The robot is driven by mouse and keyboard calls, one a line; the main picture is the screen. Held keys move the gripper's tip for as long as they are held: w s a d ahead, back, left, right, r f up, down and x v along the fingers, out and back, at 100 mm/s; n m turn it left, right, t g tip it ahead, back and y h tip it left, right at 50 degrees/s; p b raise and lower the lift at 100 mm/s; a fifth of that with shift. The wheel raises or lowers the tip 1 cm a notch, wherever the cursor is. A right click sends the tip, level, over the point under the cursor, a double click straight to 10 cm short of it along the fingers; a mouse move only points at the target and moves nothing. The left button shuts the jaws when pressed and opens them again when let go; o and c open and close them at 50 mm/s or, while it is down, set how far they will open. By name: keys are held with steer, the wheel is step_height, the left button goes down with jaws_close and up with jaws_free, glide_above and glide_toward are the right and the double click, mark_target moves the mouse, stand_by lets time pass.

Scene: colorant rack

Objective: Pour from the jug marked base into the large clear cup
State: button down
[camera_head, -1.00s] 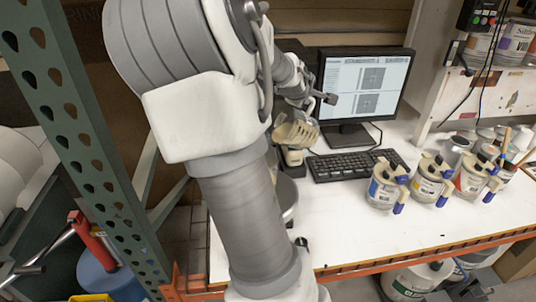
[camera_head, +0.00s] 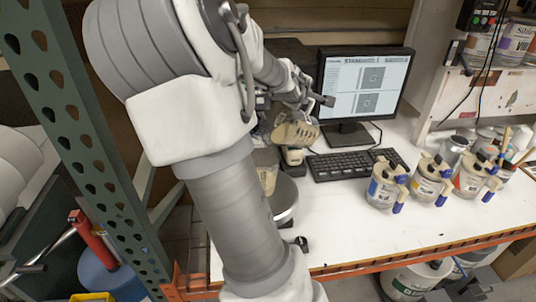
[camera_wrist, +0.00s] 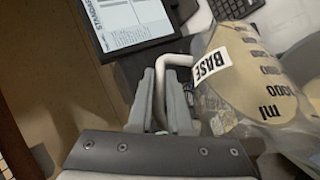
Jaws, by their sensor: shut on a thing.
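The jug marked base (camera_head: 295,131) is held tilted in the air in front of the monitor, with beige contents. In the wrist view the jug (camera_wrist: 240,75) shows its BASE label and measuring marks. My gripper (camera_wrist: 165,95) is shut on the jug's pale handle (camera_wrist: 175,60). In the head view my gripper (camera_head: 308,102) is small and partly hidden by the jug and arm. A clear cup (camera_head: 267,172) with beige contents stands below and left of the jug, partly hidden by my arm. I cannot tell whether liquid is flowing from the jug.
A round grey plate (camera_head: 284,200) is beside my arm. A monitor (camera_head: 365,85) and keyboard (camera_head: 355,165) stand behind. The white table (camera_head: 350,230) is clear in front.

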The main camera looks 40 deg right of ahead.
steer(key=shift+a+r+h, duration=0.2)
steer(key=shift+a+h, duration=0.1)
stand_by(2.6)
steer(key=shift+d, duration=0.1)
